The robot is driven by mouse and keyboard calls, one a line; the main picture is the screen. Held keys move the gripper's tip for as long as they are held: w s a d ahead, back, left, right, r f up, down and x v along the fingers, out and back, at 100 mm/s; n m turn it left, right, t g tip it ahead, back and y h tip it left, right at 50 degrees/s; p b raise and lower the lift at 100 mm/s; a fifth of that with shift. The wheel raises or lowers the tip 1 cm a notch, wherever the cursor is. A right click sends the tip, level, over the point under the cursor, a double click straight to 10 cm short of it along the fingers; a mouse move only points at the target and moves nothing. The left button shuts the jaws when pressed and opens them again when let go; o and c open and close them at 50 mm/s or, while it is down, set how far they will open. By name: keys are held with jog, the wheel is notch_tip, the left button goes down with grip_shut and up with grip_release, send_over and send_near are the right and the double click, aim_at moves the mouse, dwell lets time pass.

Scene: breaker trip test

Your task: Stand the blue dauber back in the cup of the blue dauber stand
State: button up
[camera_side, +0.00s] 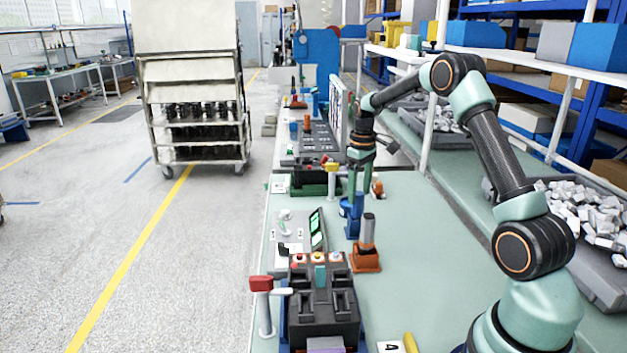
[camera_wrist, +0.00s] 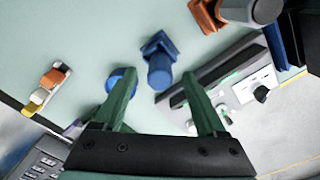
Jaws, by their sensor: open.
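A blue upright cylinder on a square blue base shows in the side view (camera_side: 354,228) and in the wrist view (camera_wrist: 159,76). I take it for the blue dauber stand; whether its cup is empty I cannot tell. A round blue piece (camera_wrist: 118,76), perhaps the blue dauber, shows beside it in the wrist view, partly hidden by a finger. In the side view it is a small blue shape (camera_side: 345,208) left of the cylinder. My gripper (camera_side: 360,193) is open above these blue pieces. In the wrist view my fingers (camera_wrist: 160,82) are apart with the cylinder between them in the picture.
An orange stand (camera_side: 365,262) with a grey dauber (camera_side: 368,230) is close by, nearer the side camera. A display panel (camera_side: 317,230) and a black breaker fixture (camera_side: 322,310) with a red-handled lever (camera_side: 261,284) stand left. The green bench (camera_side: 430,260) is clear on the right.

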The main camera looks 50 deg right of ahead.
notch_tip(320, 180, up, 9)
jog(key=shift+f, duration=0.2)
dwell(0.3)
jog(key=s+a+r+t, duration=0.1)
jog(key=s+a+r, duration=0.1)
jog(key=a+r, duration=0.35)
jog(key=s+a+r+t, duration=0.1)
jog(key=s+a+r, duration=0.15)
jog(key=a, duration=0.55)
jog(key=s+a+f+t, duration=0.3)
jog(key=s+a, duration=0.8)
jog(key=shift+s+t, duration=0.15)
jog(key=shift+t, duration=0.15)
